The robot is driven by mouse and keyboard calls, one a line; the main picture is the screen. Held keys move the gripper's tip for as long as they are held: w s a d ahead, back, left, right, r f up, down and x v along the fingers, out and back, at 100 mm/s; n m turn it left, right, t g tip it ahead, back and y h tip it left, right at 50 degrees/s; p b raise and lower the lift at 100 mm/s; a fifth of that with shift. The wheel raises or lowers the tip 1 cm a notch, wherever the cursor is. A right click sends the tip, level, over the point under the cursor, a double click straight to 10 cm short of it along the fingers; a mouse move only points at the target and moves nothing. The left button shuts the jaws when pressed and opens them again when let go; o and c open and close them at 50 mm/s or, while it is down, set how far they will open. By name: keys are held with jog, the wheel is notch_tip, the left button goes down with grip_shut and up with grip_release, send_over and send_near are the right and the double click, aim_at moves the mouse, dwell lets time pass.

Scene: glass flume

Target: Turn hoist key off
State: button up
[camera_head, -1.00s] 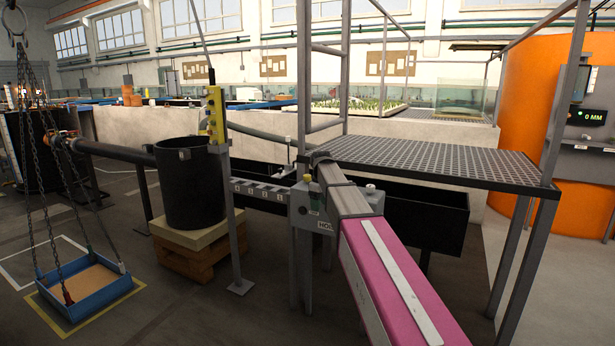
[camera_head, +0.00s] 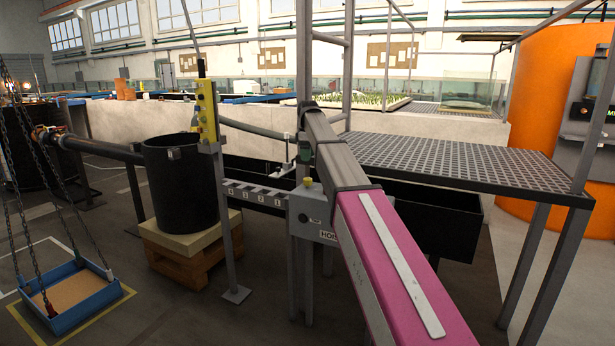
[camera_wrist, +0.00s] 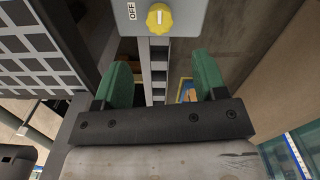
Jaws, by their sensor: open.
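The grey hoist box (camera_head: 326,222), with a label starting "HOI", stands on a post in the middle of the head view. A yellow knob (camera_head: 308,181) sits on its top. In the wrist view the yellow knob (camera_wrist: 159,17) shows near the top edge on a grey panel, with a pale mark on it and a sideways "OFF" label to its left. My gripper (camera_wrist: 160,72) has its two green fingers spread wide with nothing between them. The knob lies beyond the fingertips, roughly centred between them. In the head view my gripper (camera_head: 304,152) is small and partly hidden, above the box.
A raised grating platform (camera_head: 450,160) lies right of my arm. A slotted grey rail (camera_head: 258,194) joins the box. A blue tray (camera_head: 75,298) hangs on chains at left.

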aim_at(308, 178)
notch_tip(308, 178, down, 11)
jog(key=shift+r, duration=0.1)
dwell(0.4)
jog(key=c, duration=0.9)
